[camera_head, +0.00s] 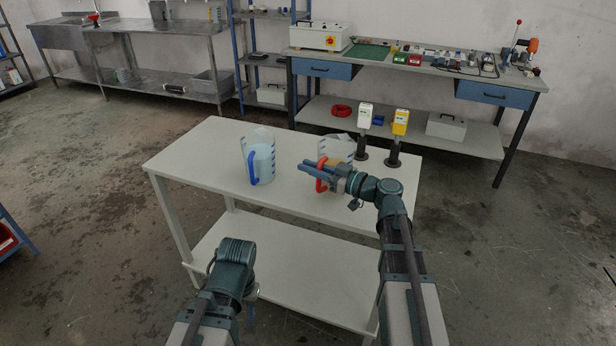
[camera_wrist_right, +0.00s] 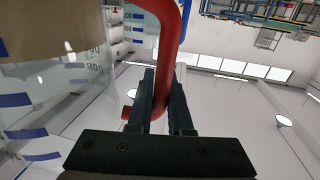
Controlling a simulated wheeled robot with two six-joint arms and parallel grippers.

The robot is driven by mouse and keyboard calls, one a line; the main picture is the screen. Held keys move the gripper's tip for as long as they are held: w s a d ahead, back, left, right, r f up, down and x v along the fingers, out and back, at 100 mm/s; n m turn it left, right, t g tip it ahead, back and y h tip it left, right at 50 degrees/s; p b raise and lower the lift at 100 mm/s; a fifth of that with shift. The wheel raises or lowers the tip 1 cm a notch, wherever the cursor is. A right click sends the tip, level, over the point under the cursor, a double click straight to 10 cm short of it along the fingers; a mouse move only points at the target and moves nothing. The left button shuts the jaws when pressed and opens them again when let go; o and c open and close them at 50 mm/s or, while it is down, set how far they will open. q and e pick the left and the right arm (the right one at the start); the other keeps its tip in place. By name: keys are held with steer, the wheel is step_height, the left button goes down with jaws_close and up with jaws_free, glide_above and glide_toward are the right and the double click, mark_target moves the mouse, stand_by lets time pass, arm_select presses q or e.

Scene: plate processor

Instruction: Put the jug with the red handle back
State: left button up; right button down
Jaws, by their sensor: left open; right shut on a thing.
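The clear jug with the red handle (camera_head: 338,147) is at the far right part of the white table, partly behind my right gripper. My right gripper (camera_head: 311,170) is shut on its red handle (camera_wrist_right: 170,50); the handle runs between the fingers in the right wrist view. The jug's clear wall with blue marks (camera_wrist_right: 90,100) fills the left of that view, with beige contents (camera_wrist_right: 50,65) inside. I cannot tell if the jug touches the table. My left gripper (camera_head: 250,313) hangs low at the table's front, mostly hidden behind its wrist; it holds nothing visible.
A jug with a blue handle (camera_head: 262,163) stands on the white table (camera_head: 205,160), left of the red-handled jug. A white-topped (camera_head: 364,117) and a yellow-topped device (camera_head: 400,124) stand on dark bases at the right. The table's left end is clear.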

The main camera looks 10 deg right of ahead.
step_height(320, 180, down, 3)
steer(key=shift+s+r+b, duration=0.1)
steer(key=shift+s+b, duration=0.05)
steer(key=shift+b, duration=1)
steer(key=c, duration=0.8)
jaws_free()
steer(key=shift+c, duration=0.2)
steer(key=v, duration=1.3)
steer(key=shift+s, duration=0.6)
